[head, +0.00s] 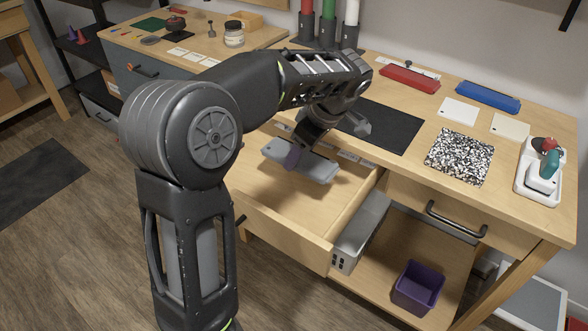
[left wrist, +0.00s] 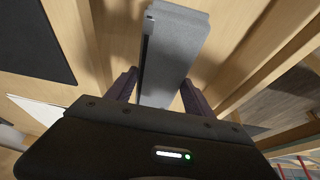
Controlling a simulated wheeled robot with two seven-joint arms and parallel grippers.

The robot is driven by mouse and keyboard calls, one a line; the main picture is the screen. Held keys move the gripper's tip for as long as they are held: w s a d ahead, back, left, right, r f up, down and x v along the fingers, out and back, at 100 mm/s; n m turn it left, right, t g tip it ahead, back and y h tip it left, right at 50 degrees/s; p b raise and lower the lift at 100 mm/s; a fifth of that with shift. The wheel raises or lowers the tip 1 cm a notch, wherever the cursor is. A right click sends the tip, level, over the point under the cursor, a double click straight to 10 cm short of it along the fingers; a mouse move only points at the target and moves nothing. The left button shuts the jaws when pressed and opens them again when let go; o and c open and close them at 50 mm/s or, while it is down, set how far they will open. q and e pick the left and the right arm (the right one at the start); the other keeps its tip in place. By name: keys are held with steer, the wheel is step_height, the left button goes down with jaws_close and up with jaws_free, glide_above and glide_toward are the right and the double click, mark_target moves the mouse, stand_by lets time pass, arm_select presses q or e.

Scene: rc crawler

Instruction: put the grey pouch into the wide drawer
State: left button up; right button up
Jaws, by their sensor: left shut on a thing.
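The grey pouch (head: 310,165) is a flat, long grey piece held over the open wide drawer (head: 338,222) in the head view. My left gripper (head: 293,157) is shut on the pouch, which looks roughly level. In the left wrist view the grey pouch (left wrist: 175,50) stands out between the two dark fingers of my left gripper (left wrist: 158,92). The drawer is pulled out of the bench, and its pale wooden floor looks bare where it shows. How high the pouch is above that floor is hard to tell. My right gripper is not in view.
The bench top (head: 395,165) carries a dark mat (head: 385,125), a red case (head: 409,79), a blue case (head: 487,97) and a speckled mat (head: 459,156). A closed drawer with a dark handle (head: 456,220) is to the right. A purple bin (head: 418,287) stands on the shelf below.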

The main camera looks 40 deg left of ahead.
mark_target(303, 157)
arm_select(q)
steer(key=shift+f, duration=1.4)
steer(key=shift+f, duration=0.1)
steer(key=shift+f+b, duration=0.3)
steer(key=shift+f, duration=2.1)
steer(key=shift+f, duration=0.2)
steer(key=o, duration=1.4)
steer(key=shift+r, duration=0.1)
steer(key=shift+c, duration=0.2)
steer(key=shift+r, duration=0.15)
steer(key=p+v, duration=0.1)
steer(key=v, duration=1.1)
steer(key=shift+a, duration=0.1)
